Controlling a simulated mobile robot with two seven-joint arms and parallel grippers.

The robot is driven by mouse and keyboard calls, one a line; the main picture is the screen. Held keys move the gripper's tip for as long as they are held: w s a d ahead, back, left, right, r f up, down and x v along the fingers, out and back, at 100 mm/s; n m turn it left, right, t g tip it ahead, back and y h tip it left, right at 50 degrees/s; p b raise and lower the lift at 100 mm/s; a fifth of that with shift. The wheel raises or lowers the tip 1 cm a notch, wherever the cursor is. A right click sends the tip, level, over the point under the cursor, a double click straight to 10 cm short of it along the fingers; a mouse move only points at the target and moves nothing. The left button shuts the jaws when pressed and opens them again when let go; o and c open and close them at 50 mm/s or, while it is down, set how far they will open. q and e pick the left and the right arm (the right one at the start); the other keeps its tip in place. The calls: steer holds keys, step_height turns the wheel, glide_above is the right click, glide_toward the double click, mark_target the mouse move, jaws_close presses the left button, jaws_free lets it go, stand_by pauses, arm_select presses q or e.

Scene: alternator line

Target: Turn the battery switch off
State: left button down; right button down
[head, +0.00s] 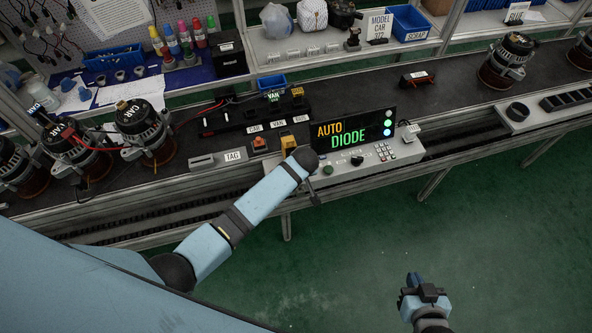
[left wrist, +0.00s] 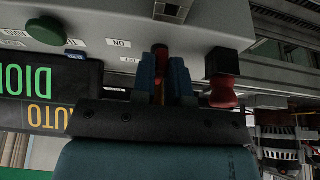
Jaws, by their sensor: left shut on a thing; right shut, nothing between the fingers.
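The grey tester panel (head: 375,165) stands at the front edge of the bench, with a black display (head: 352,132) reading AUTO DIODE. My left arm reaches to the panel's left end and hides that part in the head view. In the left wrist view my left gripper (left wrist: 164,75) is shut against the panel face, beside the ON label (left wrist: 119,43) and a second small label (left wrist: 129,59). A slim red and orange piece, which looks like the battery switch lever (left wrist: 159,88), is between its fingers. My right gripper (head: 424,292) is shut and empty, over the green floor.
In the left wrist view a red knob (left wrist: 223,91) on a black base is close beside my left gripper. A green button (left wrist: 27,25) is farther left. Several alternators (head: 143,132) stand on the bench. The green floor in front is clear.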

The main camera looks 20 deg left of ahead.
stand_by(0.5)
arm_select(q)
steer(key=c, duration=1.1)
jaws_free()
steer(key=shift+c, duration=0.2)
arm_select(e)
steer(key=shift+r, duration=0.1)
